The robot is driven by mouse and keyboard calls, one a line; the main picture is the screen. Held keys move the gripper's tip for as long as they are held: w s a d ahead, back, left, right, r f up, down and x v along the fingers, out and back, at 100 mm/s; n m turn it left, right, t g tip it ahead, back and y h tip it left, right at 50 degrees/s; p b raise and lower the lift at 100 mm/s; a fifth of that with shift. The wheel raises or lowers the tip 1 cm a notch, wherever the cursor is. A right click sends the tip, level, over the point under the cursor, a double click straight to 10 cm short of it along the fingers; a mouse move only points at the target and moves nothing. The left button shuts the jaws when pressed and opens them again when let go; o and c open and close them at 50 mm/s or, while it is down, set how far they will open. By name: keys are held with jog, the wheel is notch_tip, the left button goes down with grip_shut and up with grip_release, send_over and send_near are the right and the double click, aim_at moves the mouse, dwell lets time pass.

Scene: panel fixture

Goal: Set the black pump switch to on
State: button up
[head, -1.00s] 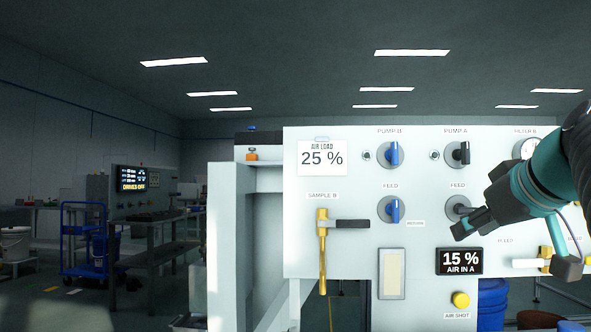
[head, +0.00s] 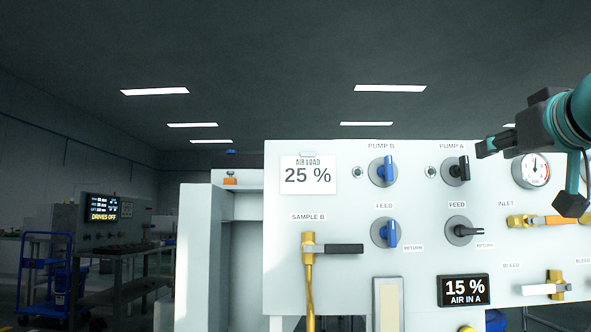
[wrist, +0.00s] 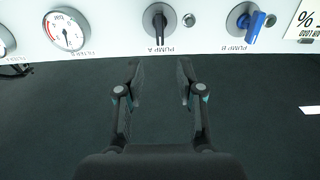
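The black pump switch, labelled PUMP A (head: 462,168), is a black lever knob on a grey round plate, its lever upright. In the wrist view the switch (wrist: 160,26) shows inverted at the top, lined up with the gap between my fingers. My gripper (head: 488,148) is just right of the switch in the head view. In the wrist view my gripper (wrist: 160,78) has its two fingers apart with nothing between them, short of the knob. No on or off marks are readable.
The blue PUMP B switch (head: 384,170) is left of PUMP A. Below are a blue feed knob (head: 388,233) and a black feed knob (head: 461,230) with its lever sideways. A gauge (head: 533,170) and the orange-handled inlet valve (head: 548,220) are to the right.

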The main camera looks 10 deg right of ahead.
aim_at(466, 161)
jog(key=p+x, duration=0.1)
jog(key=x, duration=1)
jog(key=shift+p, duration=0.35)
grip_shut()
